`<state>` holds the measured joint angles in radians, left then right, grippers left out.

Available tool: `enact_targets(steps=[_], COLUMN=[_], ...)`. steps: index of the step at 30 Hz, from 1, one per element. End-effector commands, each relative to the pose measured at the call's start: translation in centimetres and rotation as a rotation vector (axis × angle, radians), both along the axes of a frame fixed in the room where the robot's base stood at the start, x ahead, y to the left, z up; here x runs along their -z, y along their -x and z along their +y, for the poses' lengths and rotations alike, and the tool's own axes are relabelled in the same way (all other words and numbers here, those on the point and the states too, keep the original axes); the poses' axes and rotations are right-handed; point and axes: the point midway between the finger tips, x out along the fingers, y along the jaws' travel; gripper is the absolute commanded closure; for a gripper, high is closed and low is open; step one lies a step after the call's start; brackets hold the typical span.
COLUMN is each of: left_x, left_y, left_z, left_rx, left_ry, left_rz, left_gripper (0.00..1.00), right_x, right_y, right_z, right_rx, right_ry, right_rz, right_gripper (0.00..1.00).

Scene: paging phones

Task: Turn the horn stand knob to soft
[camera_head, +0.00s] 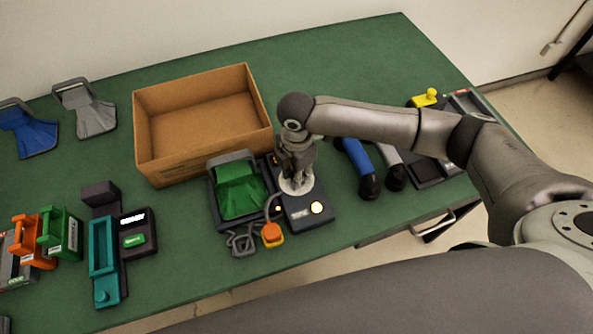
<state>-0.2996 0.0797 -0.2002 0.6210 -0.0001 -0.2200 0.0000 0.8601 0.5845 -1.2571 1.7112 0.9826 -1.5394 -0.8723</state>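The horn stand appears to be the dark unit (308,215) near the front middle of the green table, beside a green horn (240,192) in a dark cradle. On the unit is a round pale dial (297,186), with a glowing white round light (317,208) in front of it. My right gripper (297,180) points down directly over the dial, its fingertips at or just above it. The fingers and wrist hide the knob and any setting marks. I cannot tell whether the fingers grip the knob. My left gripper is not in view.
An open cardboard box (200,120) stands behind the horn. An orange plug-like piece (272,235) and a grey coiled cable (241,240) lie at the front edge. Blue (357,165) and grey handles lie right. A teal tray (104,260) and orange and green holders stand left.

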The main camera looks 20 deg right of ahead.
Motion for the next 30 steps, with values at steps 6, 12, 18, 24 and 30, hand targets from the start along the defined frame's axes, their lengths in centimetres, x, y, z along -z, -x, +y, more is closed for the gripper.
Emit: enact_targets(steps=[6,12,18,24,30], left_x=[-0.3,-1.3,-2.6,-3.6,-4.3], left_y=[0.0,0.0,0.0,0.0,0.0], left_z=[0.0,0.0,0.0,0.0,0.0], left_rx=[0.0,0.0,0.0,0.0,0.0], left_ry=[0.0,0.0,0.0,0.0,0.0], left_rz=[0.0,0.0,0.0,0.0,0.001], left_gripper=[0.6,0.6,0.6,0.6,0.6], right_x=[-0.1,-0.3,-0.3,-0.3,-0.2], right_y=[0.0,0.0,0.0,0.0,0.0], right_z=[0.0,0.0,0.0,0.0,0.0], right_rx=[-0.024,-0.114,-0.272,-0.455,-0.623], right_ry=[0.0,0.0,0.0,0.0,0.0], right_rz=[0.001,0.001,0.002,0.001,0.001], right_gripper=[1.0,1.0,1.0,1.0,1.0])
